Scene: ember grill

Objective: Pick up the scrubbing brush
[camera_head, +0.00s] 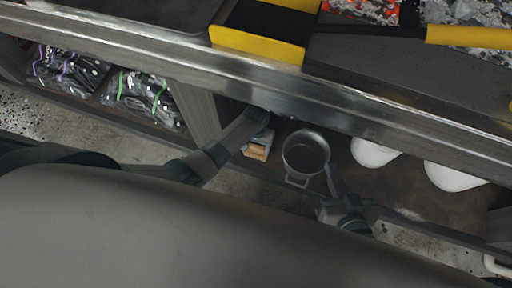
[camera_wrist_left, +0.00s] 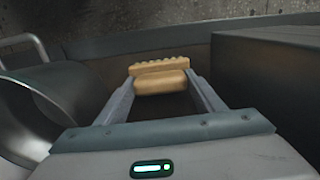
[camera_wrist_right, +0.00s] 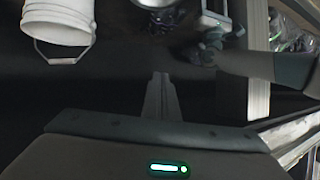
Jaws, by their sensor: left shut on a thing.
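The scrubbing brush (camera_wrist_left: 160,75) has a tan body with a ridged row along its top edge. In the left wrist view it sits between the two fingers of my left gripper (camera_wrist_left: 160,88), which is shut on it. In the head view the brush (camera_head: 257,152) shows as a small tan block at the end of my left arm, over the low shelf under the counter, left of the pot. I cannot tell whether it touches the shelf. My right gripper (camera_wrist_right: 160,90) is shut and empty, with its fingers together. In the head view it is right of and below the pot.
A metal pot (camera_head: 305,152) stands close to the brush; its side (camera_wrist_left: 30,115) shows in the left wrist view. White buckets (camera_head: 375,152) stand to the right. The steel counter edge (camera_head: 250,80) overhangs the shelf. A dark box wall (camera_wrist_left: 275,75) lies right of my left gripper.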

